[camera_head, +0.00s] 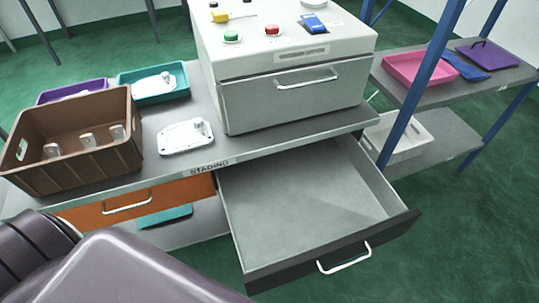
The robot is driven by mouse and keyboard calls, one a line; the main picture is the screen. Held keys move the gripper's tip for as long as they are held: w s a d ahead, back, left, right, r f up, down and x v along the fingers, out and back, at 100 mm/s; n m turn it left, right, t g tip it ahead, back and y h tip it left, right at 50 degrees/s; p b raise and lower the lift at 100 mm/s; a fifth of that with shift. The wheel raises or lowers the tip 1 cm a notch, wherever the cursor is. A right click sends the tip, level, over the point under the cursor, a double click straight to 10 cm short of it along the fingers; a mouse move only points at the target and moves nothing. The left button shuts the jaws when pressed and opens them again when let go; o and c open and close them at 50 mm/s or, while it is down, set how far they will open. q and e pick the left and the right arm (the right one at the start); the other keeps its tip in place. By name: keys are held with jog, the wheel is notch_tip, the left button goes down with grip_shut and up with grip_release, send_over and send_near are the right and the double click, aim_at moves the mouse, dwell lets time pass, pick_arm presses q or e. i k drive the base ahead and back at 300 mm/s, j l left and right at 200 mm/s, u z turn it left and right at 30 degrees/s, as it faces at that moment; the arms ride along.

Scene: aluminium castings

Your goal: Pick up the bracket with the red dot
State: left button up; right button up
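I see no red dot on any casting. A pale metal casting (187,136) with a flat plate lies on the bench, right of a brown crate (65,173). Several pale castings (88,140) stand in the brown crate, their lower parts partly hidden. Another pale casting (154,84) lies in a teal tray (182,90) behind. A purple tray (46,97) holds a pale piece mostly hidden by the crate. Which casting is the bracket, I cannot tell. Neither gripper shows; only my own arm parts fill the bottom left.
An open, empty grey drawer (310,195) juts out at the bench's front. A white machine (290,90) with buttons stands on the bench. An orange drawer (150,196) is shut. A shelf at right holds a pink tray (403,83) and, below, a white bin (410,150).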

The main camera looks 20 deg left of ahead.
aim_at(56, 152)
jog(key=u, duration=2.4)
jog(key=z, duration=0.45)
jog(key=j+z, duration=0.1)
jog(key=z, duration=0.35)
jog(key=i+j+z, duration=0.1)
jog(key=z, duration=0.75)
jog(key=j+z, duration=0.15)
jog(key=z, duration=0.75)
jog(key=j+z, duration=0.15)
jog(key=z, duration=0.3)
jog(key=k+j+u, duration=0.15)
jog(key=u, duration=0.75)
jog(key=j+u, duration=0.15)
jog(key=u, duration=0.8)
jog(key=j+u, duration=0.1)
jog(key=u, duration=0.85)
jog(key=i+u, duration=0.1)
jog(key=u, duration=0.35)
